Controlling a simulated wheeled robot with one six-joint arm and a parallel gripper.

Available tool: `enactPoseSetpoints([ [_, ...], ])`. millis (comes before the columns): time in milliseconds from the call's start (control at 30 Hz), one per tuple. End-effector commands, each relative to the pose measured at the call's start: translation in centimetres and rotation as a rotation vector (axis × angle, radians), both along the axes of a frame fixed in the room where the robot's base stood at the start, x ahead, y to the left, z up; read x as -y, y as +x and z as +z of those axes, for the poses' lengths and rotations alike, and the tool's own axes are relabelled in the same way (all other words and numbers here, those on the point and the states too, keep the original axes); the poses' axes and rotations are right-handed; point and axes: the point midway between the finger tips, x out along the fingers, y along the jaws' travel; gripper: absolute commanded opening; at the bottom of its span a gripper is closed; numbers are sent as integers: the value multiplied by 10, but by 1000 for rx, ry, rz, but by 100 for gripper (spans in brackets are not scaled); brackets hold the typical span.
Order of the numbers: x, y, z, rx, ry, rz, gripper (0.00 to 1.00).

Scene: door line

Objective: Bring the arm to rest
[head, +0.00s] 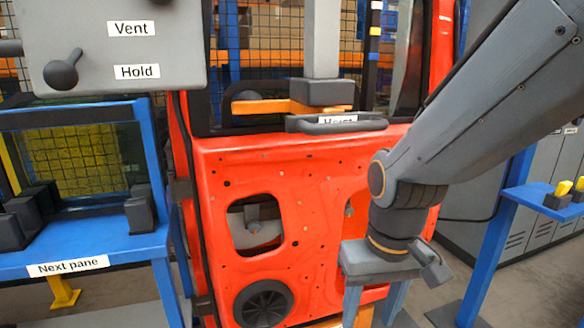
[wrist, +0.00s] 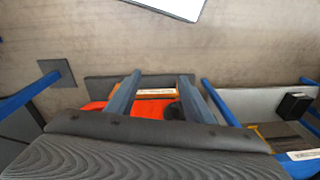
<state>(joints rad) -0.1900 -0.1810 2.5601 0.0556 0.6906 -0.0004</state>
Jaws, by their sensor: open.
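My gripper (head: 374,308) hangs at the end of my grey arm in the head view, in front of the lower right part of the red door (head: 318,218). It points down and its tips run close to the bottom edge of the picture. In the wrist view my gripper (wrist: 159,78) shows two blue-grey fingers spread apart with nothing held between them. A piece of the red door (wrist: 150,108) shows beyond and between the fingers. I cannot tell how far the fingers are from the door.
A grey panel (head: 190,60) labelled Vent and Hold carries a dark knob. A grey bar labelled Hoist (head: 337,122) sits at the door's window sill. A blue "Next pane" stand (head: 125,247) is left; a blue stand (head: 495,262) with yellow items and grey lockers are right.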

Motion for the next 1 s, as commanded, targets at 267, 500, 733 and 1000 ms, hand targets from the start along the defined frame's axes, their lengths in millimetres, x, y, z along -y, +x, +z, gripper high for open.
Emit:
enactPoseSetpoints([
  [267,-14,-31,26,-65,4,49,48],
  [500,-3,-29,39,-64,-5,13,48],
  [733,15,-28,57,-66,-15,-37,48],
  [1000,47,-30,87,-70,-32,-120,48],
])
